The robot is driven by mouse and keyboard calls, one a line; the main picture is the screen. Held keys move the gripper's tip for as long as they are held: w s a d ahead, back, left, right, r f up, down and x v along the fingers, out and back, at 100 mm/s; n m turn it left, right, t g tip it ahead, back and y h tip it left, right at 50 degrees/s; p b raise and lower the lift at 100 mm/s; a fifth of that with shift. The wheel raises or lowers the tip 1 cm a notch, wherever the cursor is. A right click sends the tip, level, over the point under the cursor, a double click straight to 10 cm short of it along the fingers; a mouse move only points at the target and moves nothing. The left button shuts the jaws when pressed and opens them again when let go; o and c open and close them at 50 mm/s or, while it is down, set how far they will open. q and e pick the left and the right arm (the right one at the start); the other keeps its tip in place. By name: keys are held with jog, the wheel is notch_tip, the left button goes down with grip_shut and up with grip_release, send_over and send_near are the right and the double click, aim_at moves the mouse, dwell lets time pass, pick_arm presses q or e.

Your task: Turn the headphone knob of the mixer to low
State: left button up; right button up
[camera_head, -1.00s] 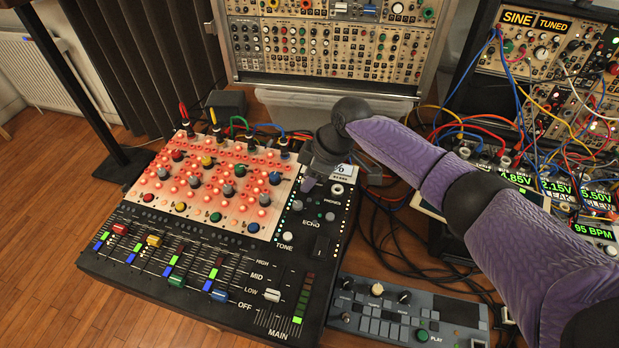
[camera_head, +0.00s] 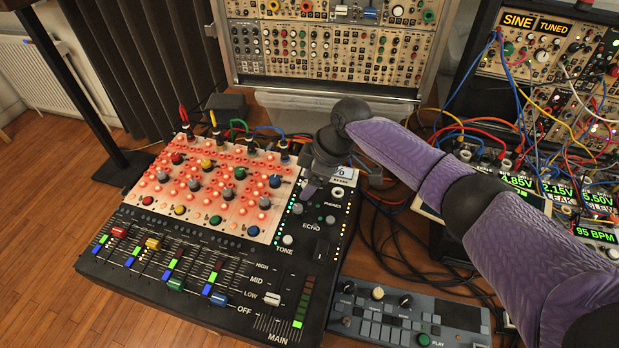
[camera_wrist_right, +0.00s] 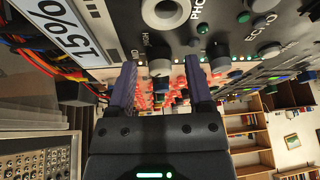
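The mixer (camera_head: 140,262) is a black slanted console with a lit red knob field and sliders. The PHONES label (camera_head: 327,205) is on its upper right strip and is partly visible in the right wrist view (camera_wrist_right: 196,8). My right gripper (camera_head: 313,191) is low over this strip. In the right wrist view its two fingers (camera_wrist_right: 160,88) are apart, with a grey knob (camera_wrist_right: 159,66) between them and a gap on each side. This knob is near the PHONES label, but its own label is partly cut off. My left gripper is not in view.
A percent display (camera_wrist_right: 62,26) is beside the strip. A grey keypad unit (camera_head: 408,318) lies in front right. Patch cables (camera_head: 500,125) and a rack (camera_head: 330,45) fill the back.

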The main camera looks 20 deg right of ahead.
aim_at(319, 190)
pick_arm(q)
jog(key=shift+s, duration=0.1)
pick_arm(e)
jog(key=shift+d+r, duration=0.15)
jog(key=shift+r, duration=0.2)
jog(key=p+v, duration=0.2)
jog(key=v, duration=0.2)
jog(key=shift+r, duration=0.25)
pick_arm(q)
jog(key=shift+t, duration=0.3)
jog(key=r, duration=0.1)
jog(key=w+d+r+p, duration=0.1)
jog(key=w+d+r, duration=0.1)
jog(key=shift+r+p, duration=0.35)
jog(key=shift+p, duration=0.05)
pick_arm(e)
jog(key=v, duration=0.4)
jog(key=shift+s+d+r, duration=0.1)
jog(key=shift+d+r, duration=0.05)
jog(key=shift+r, duration=0.15)
